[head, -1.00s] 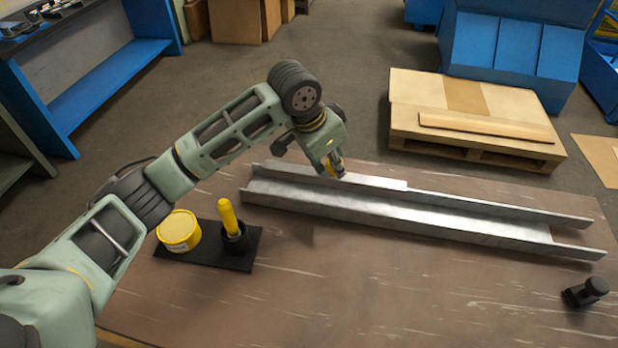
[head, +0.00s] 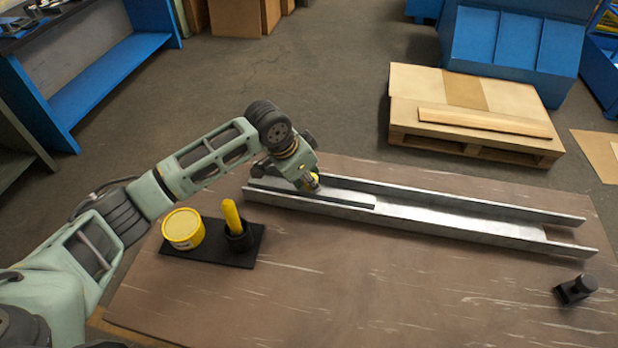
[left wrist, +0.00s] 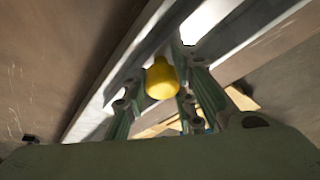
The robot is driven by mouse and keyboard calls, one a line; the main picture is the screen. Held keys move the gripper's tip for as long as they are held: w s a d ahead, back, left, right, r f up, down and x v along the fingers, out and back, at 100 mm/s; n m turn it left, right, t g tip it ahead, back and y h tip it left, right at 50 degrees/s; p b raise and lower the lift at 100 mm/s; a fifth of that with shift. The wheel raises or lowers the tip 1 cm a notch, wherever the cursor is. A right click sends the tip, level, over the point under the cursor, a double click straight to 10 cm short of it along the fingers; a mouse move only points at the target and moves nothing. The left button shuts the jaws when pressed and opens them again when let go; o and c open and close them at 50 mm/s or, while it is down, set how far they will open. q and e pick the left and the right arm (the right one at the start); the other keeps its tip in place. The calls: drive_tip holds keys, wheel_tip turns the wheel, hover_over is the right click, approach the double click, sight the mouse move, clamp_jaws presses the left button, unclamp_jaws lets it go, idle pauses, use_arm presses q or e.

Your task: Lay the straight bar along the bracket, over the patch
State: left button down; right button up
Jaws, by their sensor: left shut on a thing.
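The bracket (head: 460,216) is a long grey metal channel with two raised walls, lying across the table. The straight bar (head: 345,199) is a shorter grey strip over the left part of the channel, between its walls and roughly lengthwise. I cannot tell whether it touches the channel floor. My left gripper (head: 308,184) is shut on the bar, with a yellow knob between its fingers. The knob (left wrist: 162,78) shows in the left wrist view, with the channel behind it. I cannot make out the patch. My right gripper is not in view.
A yellow tin (head: 183,229) and a black pot (head: 238,236) with a yellow handle stand on a black mat (head: 215,259) in front of the bracket. A small black part (head: 575,289) lies at the right. The front middle of the table is clear.

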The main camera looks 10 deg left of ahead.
use_arm(q)
drive_tip(key=shift+d, duration=0.1)
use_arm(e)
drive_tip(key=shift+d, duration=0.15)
use_arm(q)
drive_tip(key=c, duration=1.8)
unclamp_jaws()
drive_tip(key=shift+f, duration=0.1)
drive_tip(key=o, duration=0.4)
drive_tip(key=shift+c, duration=0.2)
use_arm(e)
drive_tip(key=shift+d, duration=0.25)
use_arm(q)
drive_tip(key=b+v, duration=0.2)
drive_tip(key=v, duration=1)
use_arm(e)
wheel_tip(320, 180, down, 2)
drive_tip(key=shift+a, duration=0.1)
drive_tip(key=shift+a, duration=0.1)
